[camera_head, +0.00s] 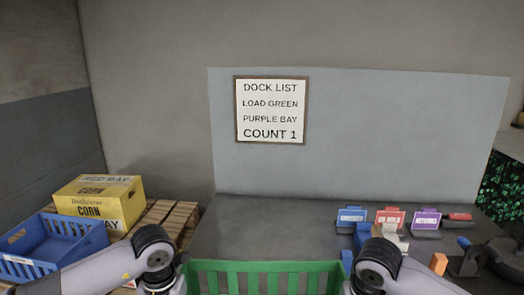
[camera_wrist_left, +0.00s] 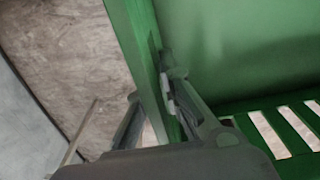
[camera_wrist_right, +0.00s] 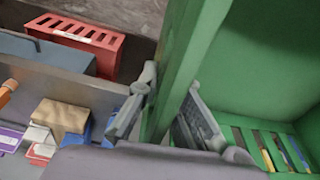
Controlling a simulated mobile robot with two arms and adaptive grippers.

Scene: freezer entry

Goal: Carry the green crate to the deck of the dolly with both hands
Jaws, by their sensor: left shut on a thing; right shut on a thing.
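The green crate (camera_head: 265,267) is at the bottom centre of the head view, between my two arms; only its slatted far part shows. In the left wrist view, my left gripper (camera_wrist_left: 160,108) has one finger on each side of a wall of the green crate (camera_wrist_left: 225,50) and is shut on it. In the right wrist view, my right gripper (camera_wrist_right: 165,105) is shut on the opposite wall of the green crate (camera_wrist_right: 255,60) in the same way. The crate floor is slatted, and the part in view looks empty. I cannot make out the dolly.
A blue crate (camera_head: 50,240) and yellow corn boxes (camera_head: 100,194) stand on a pallet (camera_head: 172,217) at left. Blue, red and purple signs (camera_head: 390,217) stand at right. A red crate (camera_wrist_right: 80,45) shows in the right wrist view. A dock list (camera_head: 270,110) hangs on the wall panel.

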